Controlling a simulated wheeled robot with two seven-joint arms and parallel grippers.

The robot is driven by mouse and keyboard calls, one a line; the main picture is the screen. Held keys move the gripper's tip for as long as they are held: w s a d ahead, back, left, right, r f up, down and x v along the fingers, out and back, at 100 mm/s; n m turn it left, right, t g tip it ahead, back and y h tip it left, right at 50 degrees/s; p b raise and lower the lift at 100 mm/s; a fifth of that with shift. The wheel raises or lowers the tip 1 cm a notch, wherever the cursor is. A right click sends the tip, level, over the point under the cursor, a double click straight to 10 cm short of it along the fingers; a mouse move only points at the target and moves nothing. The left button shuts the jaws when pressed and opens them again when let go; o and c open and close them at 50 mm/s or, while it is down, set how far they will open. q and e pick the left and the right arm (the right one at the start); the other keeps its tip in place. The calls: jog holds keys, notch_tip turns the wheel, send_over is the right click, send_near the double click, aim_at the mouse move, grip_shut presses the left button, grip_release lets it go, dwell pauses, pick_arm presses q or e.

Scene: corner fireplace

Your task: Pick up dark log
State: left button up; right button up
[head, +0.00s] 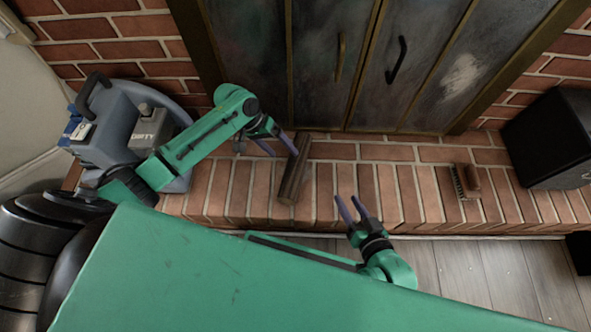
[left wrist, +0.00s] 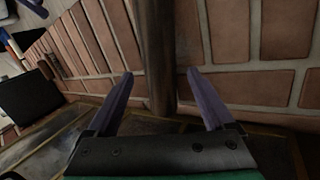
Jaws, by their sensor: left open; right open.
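The dark log (head: 293,175) lies on the brick hearth in front of the dark doors, its length running from the doors toward the hearth's front edge. My left gripper (head: 285,153) is open and empty, just left of the log's far end in the head view. In the left wrist view the log (left wrist: 157,45) shows between the two spread fingers of the left gripper (left wrist: 159,73). The fingers do not visibly touch it; the height gap is hard to tell. My right gripper (head: 347,198) is open and empty near the hearth's front edge, right of the log.
A brush (head: 466,180) lies on the hearth at the right. A black box (head: 553,140) stands at the far right. A grey-blue machine with a tank (head: 125,120) stands at the left. Metal doors (head: 340,65) close off the back.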

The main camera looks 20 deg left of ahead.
aim_at(291, 161)
pick_arm(q)
jog(key=b+x, duration=0.3)
jog(key=x, duration=0.4)
jog(key=shift+b, duration=0.4)
pick_arm(e)
jog(key=shift+t, duration=0.5)
notch_tip(291, 161, down, 5)
jog(key=shift+w+f, duration=0.1)
jog(key=shift+f, duration=0.05)
jog(key=shift+m, duration=0.3)
pick_arm(q)
grip_shut()
